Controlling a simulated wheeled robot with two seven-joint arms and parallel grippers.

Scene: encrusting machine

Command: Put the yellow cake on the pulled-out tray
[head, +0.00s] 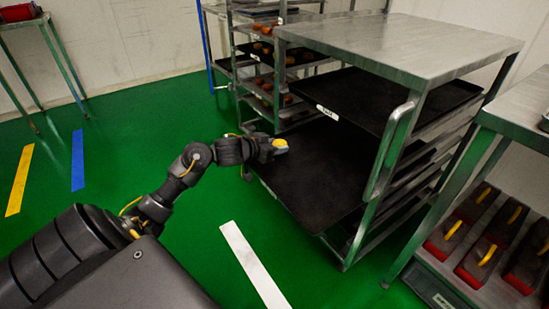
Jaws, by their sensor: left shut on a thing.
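My left gripper (271,147) is shut on the yellow cake (280,143), a small yellow piece at its fingertips. It holds the cake above the left edge of the pulled-out tray (312,178). This tray is black, wide and flat, and sticks out to the left from the lower part of the metal rack; the part in view looks empty. I cannot tell exactly how high the cake is above it. My right gripper is not in view.
Another black tray (365,97) with a white label sits higher in the rack, under the metal top (400,42). A rack handle (387,150) stands upright in front. Red boxes with yellow handles (487,255) lie on a shelf at right.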

